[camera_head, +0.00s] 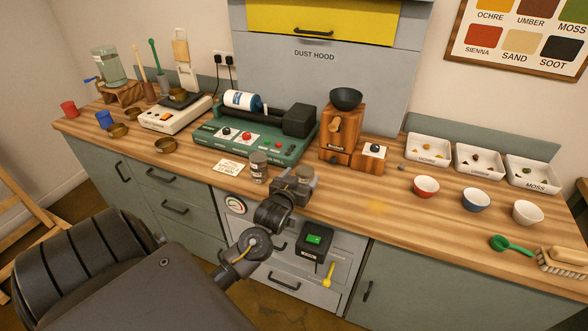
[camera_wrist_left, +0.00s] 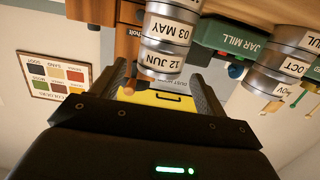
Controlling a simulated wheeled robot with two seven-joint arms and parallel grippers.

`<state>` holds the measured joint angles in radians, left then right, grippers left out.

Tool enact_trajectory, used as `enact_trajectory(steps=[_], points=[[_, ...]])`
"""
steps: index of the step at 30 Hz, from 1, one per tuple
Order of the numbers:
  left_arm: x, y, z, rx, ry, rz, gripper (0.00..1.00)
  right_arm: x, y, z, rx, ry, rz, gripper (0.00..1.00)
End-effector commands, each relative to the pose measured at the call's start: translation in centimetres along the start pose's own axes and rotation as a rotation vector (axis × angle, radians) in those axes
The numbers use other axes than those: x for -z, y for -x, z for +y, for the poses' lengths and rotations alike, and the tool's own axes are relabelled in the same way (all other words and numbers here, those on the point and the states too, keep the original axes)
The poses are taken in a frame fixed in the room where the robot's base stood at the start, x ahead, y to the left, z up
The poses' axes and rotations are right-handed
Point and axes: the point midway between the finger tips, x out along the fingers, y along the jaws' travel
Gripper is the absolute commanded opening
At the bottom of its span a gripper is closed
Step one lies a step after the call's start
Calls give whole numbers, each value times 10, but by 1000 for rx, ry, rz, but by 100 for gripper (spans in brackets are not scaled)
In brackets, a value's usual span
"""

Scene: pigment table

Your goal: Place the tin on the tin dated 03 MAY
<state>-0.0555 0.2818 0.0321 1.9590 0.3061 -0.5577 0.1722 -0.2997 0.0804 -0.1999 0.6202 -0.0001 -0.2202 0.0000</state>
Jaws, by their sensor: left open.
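In the left wrist view, which is upside down, the silver tin labelled 12 JUN (camera_wrist_left: 162,62) rests on the tin dated 03 MAY (camera_wrist_left: 168,29), seemingly touching it and about in line. My left gripper (camera_wrist_left: 160,80) is open, with its dark fingers on either side of the 12 JUN tin. In the head view my left gripper (camera_head: 291,186) is at the front edge of the worktop and largely hides this stack. My right gripper is in neither view.
Another tin stack (camera_head: 258,167) stands close to the left; one of its tins reads OCT (camera_wrist_left: 293,67). A paper card (camera_head: 229,167), the jar mill (camera_head: 250,140) and a wooden grinder (camera_head: 340,135) are near. Bowls (camera_head: 426,187) stand right.

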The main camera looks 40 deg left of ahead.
Motion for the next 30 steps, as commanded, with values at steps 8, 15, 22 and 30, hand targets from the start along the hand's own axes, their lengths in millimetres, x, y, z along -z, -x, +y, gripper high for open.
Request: enact_trajectory(steps=[8,15,22,30], points=[[-2,50,1,-1,2,-1,74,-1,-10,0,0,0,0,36],[0,63,0,0,0,-2,74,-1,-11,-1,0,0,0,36],[0,63,0,0,0,-1,74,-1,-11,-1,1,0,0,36],[0,63,0,0,0,-1,74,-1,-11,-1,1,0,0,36]])
